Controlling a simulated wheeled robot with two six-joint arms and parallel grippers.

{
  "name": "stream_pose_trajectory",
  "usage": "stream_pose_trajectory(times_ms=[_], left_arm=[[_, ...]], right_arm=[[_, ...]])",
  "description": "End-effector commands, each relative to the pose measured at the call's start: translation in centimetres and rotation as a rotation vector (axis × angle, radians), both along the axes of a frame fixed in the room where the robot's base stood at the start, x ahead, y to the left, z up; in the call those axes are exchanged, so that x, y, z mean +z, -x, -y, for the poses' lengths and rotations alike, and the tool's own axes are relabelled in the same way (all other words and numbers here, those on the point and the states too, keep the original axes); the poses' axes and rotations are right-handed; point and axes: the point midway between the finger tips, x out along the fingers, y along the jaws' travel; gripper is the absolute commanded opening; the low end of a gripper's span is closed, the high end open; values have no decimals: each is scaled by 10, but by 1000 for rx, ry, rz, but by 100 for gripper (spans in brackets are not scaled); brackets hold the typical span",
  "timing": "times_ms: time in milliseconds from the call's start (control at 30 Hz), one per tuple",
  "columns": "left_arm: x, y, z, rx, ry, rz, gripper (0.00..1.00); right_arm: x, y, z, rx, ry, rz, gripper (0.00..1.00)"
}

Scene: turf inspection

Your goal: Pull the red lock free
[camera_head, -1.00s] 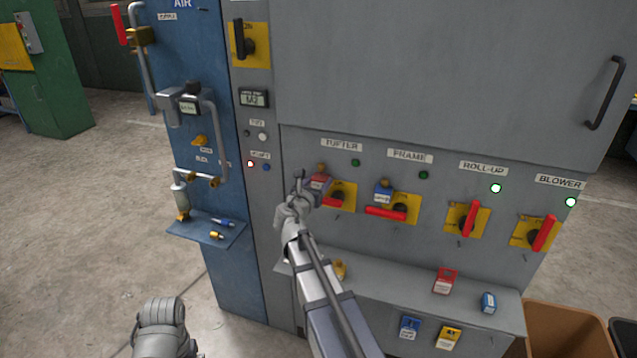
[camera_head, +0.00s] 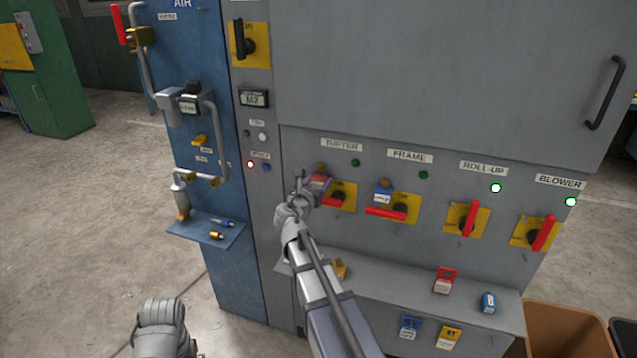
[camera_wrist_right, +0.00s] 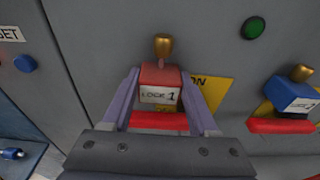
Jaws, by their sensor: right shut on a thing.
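The red lock (camera_wrist_right: 159,83), labelled "LOCK 1", sits between the two fingers of my right gripper (camera_wrist_right: 160,92) in the right wrist view. A brass piece (camera_wrist_right: 163,46) stands above it. A red switch handle (camera_wrist_right: 158,121) on a yellow plate shows just below the lock. In the head view my right gripper (camera_head: 308,188) is at the TUFTER switch, shut on the red lock (camera_head: 319,183), which it partly hides. My left arm (camera_head: 162,325) shows at the bottom left of the head view, but its gripper fingers cannot be made out.
A blue lock (camera_head: 383,193) hangs at the FRAME switch, close to the right. A ledge (camera_head: 390,290) below carries a red lock (camera_head: 445,281) and a blue one (camera_head: 488,302). The blue air panel (camera_head: 230,270) stands left. Open floor lies further left.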

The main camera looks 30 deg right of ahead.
Motion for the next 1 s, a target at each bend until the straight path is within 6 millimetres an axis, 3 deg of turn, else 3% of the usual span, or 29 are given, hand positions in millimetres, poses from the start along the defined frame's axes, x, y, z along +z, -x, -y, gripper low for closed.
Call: stream_pose_trajectory(times_ms=[1000], left_arm=[[0,0,0,0,0,0,94]], right_arm=[[0,18,-21,0,1,0,4]])
